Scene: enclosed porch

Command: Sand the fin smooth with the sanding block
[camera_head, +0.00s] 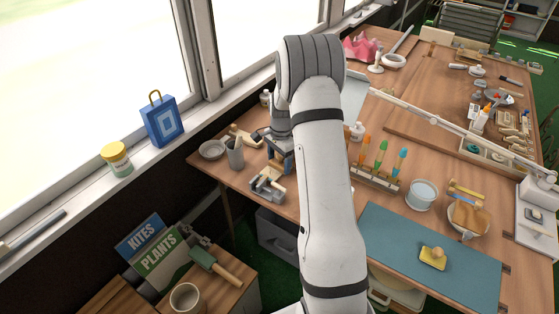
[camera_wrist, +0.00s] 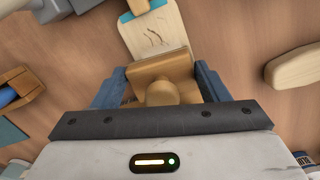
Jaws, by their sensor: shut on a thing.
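My gripper (camera_wrist: 161,80) is shut on the sanding block (camera_wrist: 163,66), a tan wooden block with a round knob, seen between the blue fingers in the wrist view. The fin (camera_wrist: 155,32) is a pale wooden piece with a blue band and dark scratch marks on its face. It lies just beyond the block, and the block overlaps its near end. I cannot tell whether the block touches it. In the head view my gripper (camera_head: 281,150) is low over the left end of the workbench, partly hidden by my arm, and the block is not clear there.
A grey cup (camera_head: 235,152) and a bowl (camera_head: 212,149) stand left of my gripper, with a small vise (camera_head: 268,184) in front. A rack of colourful-handled tools (camera_head: 375,179) stands to the right. In the wrist view, a rounded wooden piece (camera_wrist: 296,68) lies to the right.

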